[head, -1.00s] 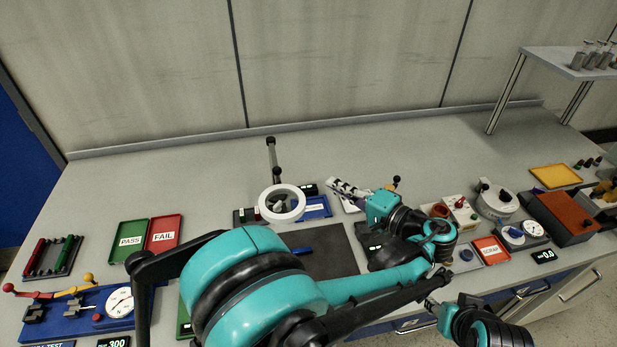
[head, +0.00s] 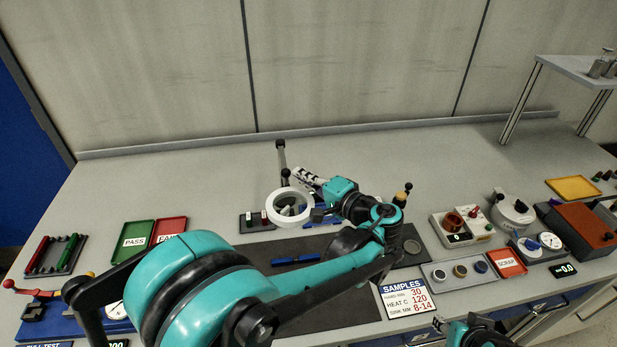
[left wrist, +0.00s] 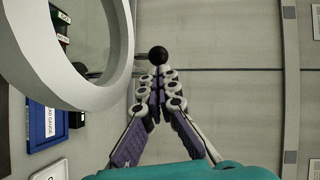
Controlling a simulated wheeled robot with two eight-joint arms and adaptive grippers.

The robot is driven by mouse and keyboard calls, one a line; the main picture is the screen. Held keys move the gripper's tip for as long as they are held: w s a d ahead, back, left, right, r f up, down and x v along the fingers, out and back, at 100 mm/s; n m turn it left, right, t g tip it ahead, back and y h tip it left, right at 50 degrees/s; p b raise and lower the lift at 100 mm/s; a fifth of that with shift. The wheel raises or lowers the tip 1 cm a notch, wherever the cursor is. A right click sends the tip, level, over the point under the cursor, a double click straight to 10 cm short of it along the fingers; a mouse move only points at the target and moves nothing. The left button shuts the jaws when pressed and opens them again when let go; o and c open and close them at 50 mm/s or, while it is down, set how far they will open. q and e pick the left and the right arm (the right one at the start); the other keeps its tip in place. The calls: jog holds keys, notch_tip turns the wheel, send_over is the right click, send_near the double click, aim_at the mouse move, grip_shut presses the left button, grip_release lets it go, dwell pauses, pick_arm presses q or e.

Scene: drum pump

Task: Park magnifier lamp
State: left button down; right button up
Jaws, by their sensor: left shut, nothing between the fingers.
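The magnifier lamp's white ring head (head: 273,213) is in the middle of the head view, with its dark post (head: 281,155) behind it. The ring also fills the upper left of the left wrist view (left wrist: 118,50). My left gripper (head: 295,171) is shut and empty, just above and right of the ring. In the left wrist view its fingertips (left wrist: 157,72) meet just below a black ball knob (left wrist: 158,54) on a thin rod beside the ring. I cannot tell whether they touch the knob.
A green PASS tray (head: 136,238) and a red FAIL tray (head: 171,225) lie left of the lamp. A dark mat (head: 330,308) lies in front. A SAMPLES sign (head: 405,297) and a SCRAP tray (head: 507,262) are at the right. The bench behind is clear.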

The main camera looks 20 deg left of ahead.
pick_arm(q)
jog(key=shift+s+a, duration=0.1)
jog(key=shift+s, duration=0.05)
jog(key=shift+s+a+m+t+h+p, duration=0.55)
jog(key=shift+s+a+m+t, duration=0.2)
jog(key=shift+a+t, duration=0.3)
jog(key=a+m+t+h, duration=0.2)
jog(key=a+t, duration=0.1)
jog(key=a, duration=1.9)
jog(key=shift+w+m+h+p, duration=0.35)
jog(key=shift+p, duration=0.05)
jog(key=shift+s, duration=0.1)
